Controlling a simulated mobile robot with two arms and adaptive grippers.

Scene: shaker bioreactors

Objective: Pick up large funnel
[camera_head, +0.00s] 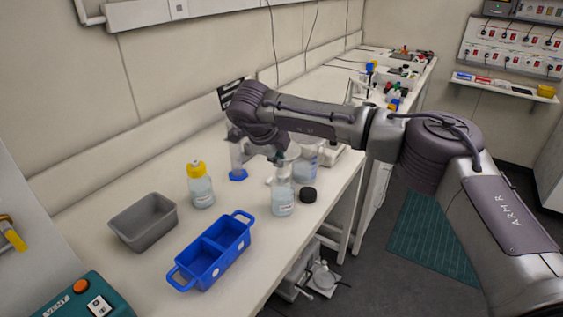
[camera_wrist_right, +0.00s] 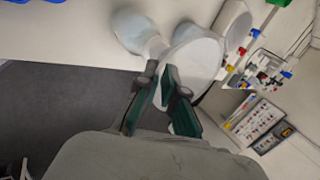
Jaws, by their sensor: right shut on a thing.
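The large funnel (camera_wrist_right: 196,62) is a pale, translucent cone with a round mouth, seen in the right wrist view. My right gripper (camera_wrist_right: 165,88) has its green-padded fingers shut on the funnel's near edge. In the head view my right gripper (camera_head: 277,156) is above the bench, close behind the clear bottle (camera_head: 283,196). The arm and glassware partly hide the funnel there, and I cannot tell whether it touches a bottle. My left gripper is not in view.
A yellow-capped bottle (camera_head: 201,187), a grey tub (camera_head: 143,222) and a blue divided carrier (camera_head: 213,252) stand on the bench to the left. A black cap (camera_head: 308,195) lies beside the clear bottle. A blue-based cylinder (camera_head: 238,174) stands behind. The bench front edge is close.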

